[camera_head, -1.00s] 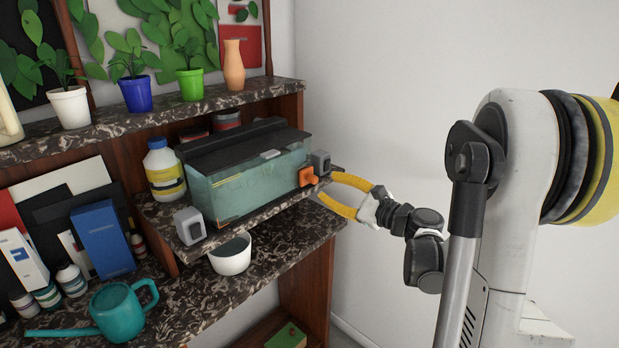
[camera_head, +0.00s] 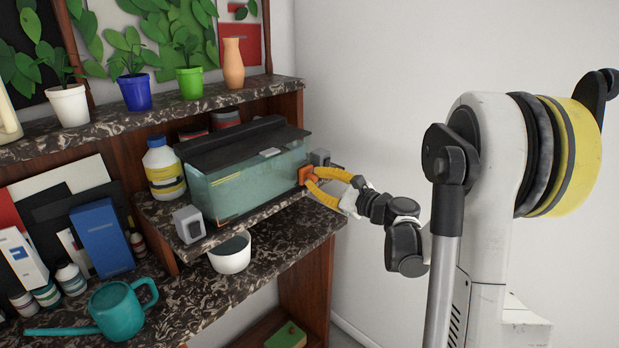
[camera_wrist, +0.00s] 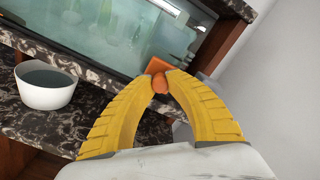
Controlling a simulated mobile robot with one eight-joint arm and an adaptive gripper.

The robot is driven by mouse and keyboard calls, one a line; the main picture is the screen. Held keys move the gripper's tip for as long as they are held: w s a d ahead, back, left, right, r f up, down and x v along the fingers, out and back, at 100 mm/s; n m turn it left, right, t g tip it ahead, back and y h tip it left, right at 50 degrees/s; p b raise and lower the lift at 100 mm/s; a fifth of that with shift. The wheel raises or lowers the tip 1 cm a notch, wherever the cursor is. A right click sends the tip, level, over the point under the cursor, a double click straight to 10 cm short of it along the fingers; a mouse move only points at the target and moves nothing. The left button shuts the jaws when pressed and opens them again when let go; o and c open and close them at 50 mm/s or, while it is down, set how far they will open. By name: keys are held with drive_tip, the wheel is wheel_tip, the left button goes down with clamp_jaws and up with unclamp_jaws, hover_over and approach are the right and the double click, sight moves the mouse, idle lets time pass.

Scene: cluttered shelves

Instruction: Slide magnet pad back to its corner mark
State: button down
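The orange magnet pad (camera_head: 305,174) sits against the right end of the fish tank's front glass (camera_head: 250,182). In the wrist view it is a tilted orange square (camera_wrist: 170,65) with a rounded knob (camera_wrist: 160,84) facing me. My gripper (camera_head: 311,180) has yellow curved fingers, and it also shows in the wrist view (camera_wrist: 160,76). The fingertips close in on both sides of the knob and appear to grip it.
A grey box (camera_head: 189,224) stands at the tank's left front, another (camera_head: 320,158) at its right. A white bowl (camera_head: 231,254) is below the tank shelf. A white bottle (camera_head: 163,172) stands left of the tank. The wall side at right is clear.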

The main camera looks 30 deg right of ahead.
drive_tip(key=shift+a, duration=0.15)
drive_tip(key=shift+s+a, duration=0.35)
drive_tip(key=shift+a, duration=0.55)
drive_tip(key=shift+s+a, duration=0.35)
drive_tip(key=shift+a, duration=0.55)
drive_tip(key=shift+s+a, duration=0.35)
drive_tip(key=shift+a, duration=0.55)
drive_tip(key=shift+s+a+f+b, duration=0.15)
drive_tip(key=shift+s+a, duration=0.2)
drive_tip(key=shift+a, duration=0.6)
drive_tip(key=shift+s+a+r+b, duration=0.15)
drive_tip(key=shift+s+a, duration=0.2)
drive_tip(key=shift+a, duration=0.6)
drive_tip(key=shift+s+a+f+b, duration=0.15)
drive_tip(key=shift+s+a, duration=0.2)
drive_tip(key=shift+a, duration=0.6)
drive_tip(key=shift+s+a, duration=0.35)
drive_tip(key=shift+a, duration=0.6)
drive_tip(key=shift+s+a, duration=0.35)
drive_tip(key=shift+a, duration=0.55)
drive_tip(key=shift+s+a, duration=0.35)
drive_tip(key=shift+a, duration=0.7)
